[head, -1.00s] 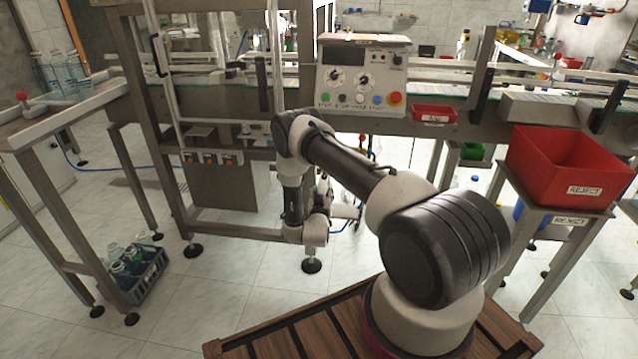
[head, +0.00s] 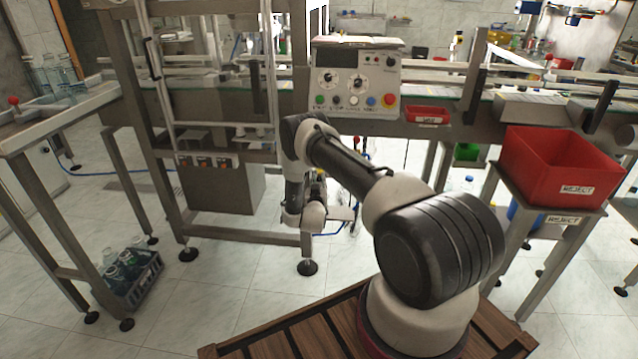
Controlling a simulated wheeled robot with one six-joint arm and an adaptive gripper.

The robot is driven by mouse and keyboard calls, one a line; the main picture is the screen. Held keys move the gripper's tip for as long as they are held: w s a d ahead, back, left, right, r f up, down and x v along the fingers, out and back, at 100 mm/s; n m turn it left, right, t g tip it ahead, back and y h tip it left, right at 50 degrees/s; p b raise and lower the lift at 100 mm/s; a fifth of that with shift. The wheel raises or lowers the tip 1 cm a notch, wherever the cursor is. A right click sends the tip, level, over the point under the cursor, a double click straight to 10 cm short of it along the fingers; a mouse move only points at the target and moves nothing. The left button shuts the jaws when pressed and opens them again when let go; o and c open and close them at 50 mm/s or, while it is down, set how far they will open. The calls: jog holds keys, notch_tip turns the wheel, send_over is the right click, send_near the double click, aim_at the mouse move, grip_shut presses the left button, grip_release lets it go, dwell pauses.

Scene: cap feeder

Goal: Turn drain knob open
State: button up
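My arm reaches forward from the wooden-slatted deck, and its wrist hangs low in front of the machine frame, below the conveyor. My gripper is behind or beside the wrist; its fingers cannot be made out. I cannot pick out the drain knob for certain. Small parts and a blue hose (head: 330,232) show right around the wrist, partly covered by it. A small red-topped part (head: 356,141) shows just above my forearm. The control panel (head: 357,82) above has two round dials and several coloured buttons.
A red reject bin (head: 560,165) stands on a stand at right. A small red tray (head: 427,115) hangs by the panel. A crate of bottles (head: 150,285) sits on the floor at left. A machine leg foot (head: 307,267) stands below my wrist. The tiled floor there is open.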

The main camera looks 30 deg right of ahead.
grip_shut()
jog(key=shift+m, duration=0.3)
jog(key=m, duration=0.3)
jog(key=shift+m, duration=0.4)
jog(key=m, duration=0.4)
jog(key=shift+m, duration=0.3)
jog(key=m, duration=0.4)
jog(key=shift+f+m, duration=0.1)
jog(key=shift+m, duration=0.3)
jog(key=shift+m+h, duration=0.3)
jog(key=shift+m, duration=2)
